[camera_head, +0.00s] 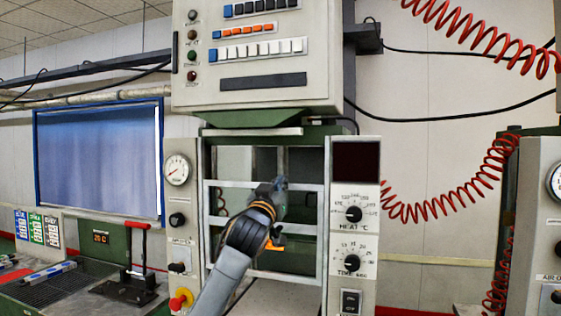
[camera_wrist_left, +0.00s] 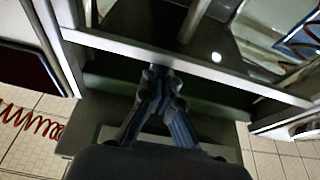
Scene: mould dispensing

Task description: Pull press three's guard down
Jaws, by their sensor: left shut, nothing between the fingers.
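The press (camera_head: 318,136) stands in the middle of the head view. Its guard (camera_head: 226,184) is a pale metal frame with see-through panes across the opening, between the gauge panel and the dial panel. My left gripper (camera_head: 279,187) is in front of the guard, by its upper bar, and hides part of it. In the left wrist view the shut, empty fingers (camera_wrist_left: 160,76) reach the guard's long metal bar (camera_wrist_left: 225,76). I cannot tell whether they touch it. No press number is readable. My right gripper is out of view.
The dial panel (camera_head: 355,255) stands close right of the guard, the gauge panel (camera_head: 178,205) close left. A red emergency button (camera_head: 178,303) is low left. A red coiled hose (camera_head: 440,205) hangs at right, beside another machine (camera_head: 535,220). A bench with a black stand (camera_head: 130,288) is at left.

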